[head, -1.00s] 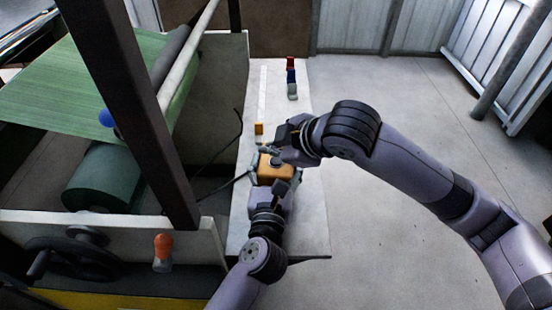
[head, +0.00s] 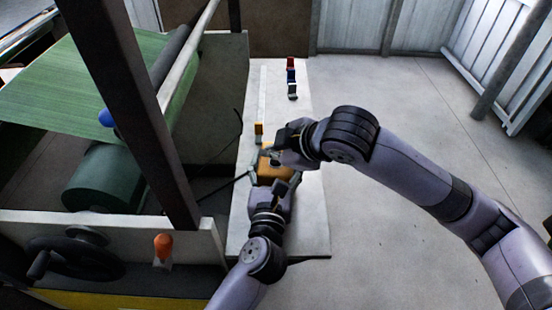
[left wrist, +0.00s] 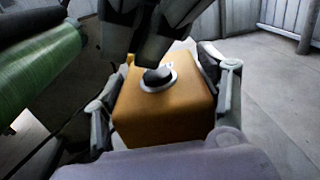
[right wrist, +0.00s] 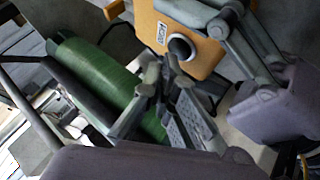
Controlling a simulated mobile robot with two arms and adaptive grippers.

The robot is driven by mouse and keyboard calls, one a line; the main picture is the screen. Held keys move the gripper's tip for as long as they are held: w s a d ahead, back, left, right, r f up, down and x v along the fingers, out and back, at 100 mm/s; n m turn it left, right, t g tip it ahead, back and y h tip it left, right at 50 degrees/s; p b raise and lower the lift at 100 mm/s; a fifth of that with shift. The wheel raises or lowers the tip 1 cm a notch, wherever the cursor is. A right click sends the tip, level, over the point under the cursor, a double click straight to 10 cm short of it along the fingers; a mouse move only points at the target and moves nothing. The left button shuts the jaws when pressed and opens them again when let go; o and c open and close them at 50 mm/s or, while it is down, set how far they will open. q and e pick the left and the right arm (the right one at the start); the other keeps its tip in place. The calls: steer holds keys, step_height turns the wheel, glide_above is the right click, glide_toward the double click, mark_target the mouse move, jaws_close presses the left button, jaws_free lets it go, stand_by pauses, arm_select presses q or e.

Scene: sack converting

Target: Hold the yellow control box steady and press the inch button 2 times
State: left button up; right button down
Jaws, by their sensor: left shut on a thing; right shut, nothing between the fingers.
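The yellow control box (head: 271,172) is above the white table. It is orange-yellow, with a dark round button in a pale ring on top (left wrist: 157,77). A small label reading like INCH (right wrist: 162,32) is beside the button in the right wrist view. My left gripper (left wrist: 163,95) is shut on the box, one finger on each side. My right gripper (right wrist: 163,72) is shut and empty, its tips close over the box top near the button. In the head view the right gripper (head: 272,155) hides the button. I cannot tell whether the tips touch it.
A dark cable (head: 226,186) runs left from the box. The machine with a green roll (head: 103,178) is at left. Open floor lies right.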

mark_target(274, 163)
steer(key=shift+f, duration=0.5)
stand_by(0.3)
stand_by(0.4)
steer(key=shift+r, duration=3.4)
arm_select(q)
steer(key=o, duration=1.4)
